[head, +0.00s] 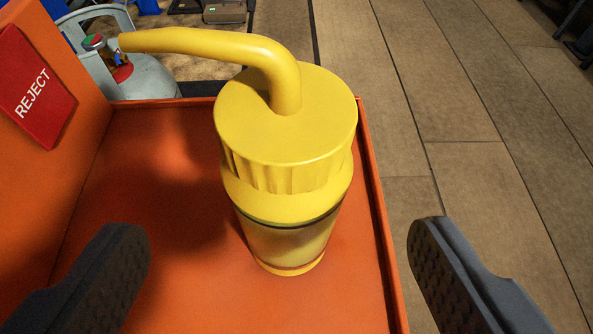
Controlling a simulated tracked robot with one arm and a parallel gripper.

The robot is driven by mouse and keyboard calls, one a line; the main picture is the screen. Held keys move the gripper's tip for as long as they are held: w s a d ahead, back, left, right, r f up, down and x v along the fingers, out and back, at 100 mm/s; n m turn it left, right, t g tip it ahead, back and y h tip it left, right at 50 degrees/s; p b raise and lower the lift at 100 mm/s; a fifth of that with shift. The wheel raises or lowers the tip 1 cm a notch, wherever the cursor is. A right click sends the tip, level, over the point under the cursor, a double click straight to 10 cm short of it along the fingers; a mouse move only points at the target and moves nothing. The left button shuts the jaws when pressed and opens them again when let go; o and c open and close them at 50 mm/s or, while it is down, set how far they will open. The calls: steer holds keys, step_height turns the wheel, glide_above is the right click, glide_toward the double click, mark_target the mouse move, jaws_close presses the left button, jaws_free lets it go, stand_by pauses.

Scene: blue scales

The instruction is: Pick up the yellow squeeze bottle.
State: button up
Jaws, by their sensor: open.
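The yellow squeeze bottle (290,210) stands upright on an orange surface (150,220) in the middle of the head view. It has a ribbed yellow cap and a bent spout that points to the left. My gripper (275,270) is open, with one dark finger at the lower left and the other at the lower right. The bottle is ahead of the gap between the fingers, and neither finger touches it.
A raised rim (378,215) runs along the orange surface's right side. An orange wall with a red REJECT sign (35,88) stands at the left. A grey tank (145,78) is behind. The floor (470,130) at the right is mostly clear.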

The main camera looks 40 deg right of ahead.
mark_target(288, 206)
steer(key=shift+x, duration=1.3)
steer(key=shift+b+x, duration=0.45)
steer(key=shift+x, duration=2.2)
steer(key=shift+s+d, duration=0.1)
steer(key=shift+s, duration=0.1)
steer(key=c, duration=1.3)
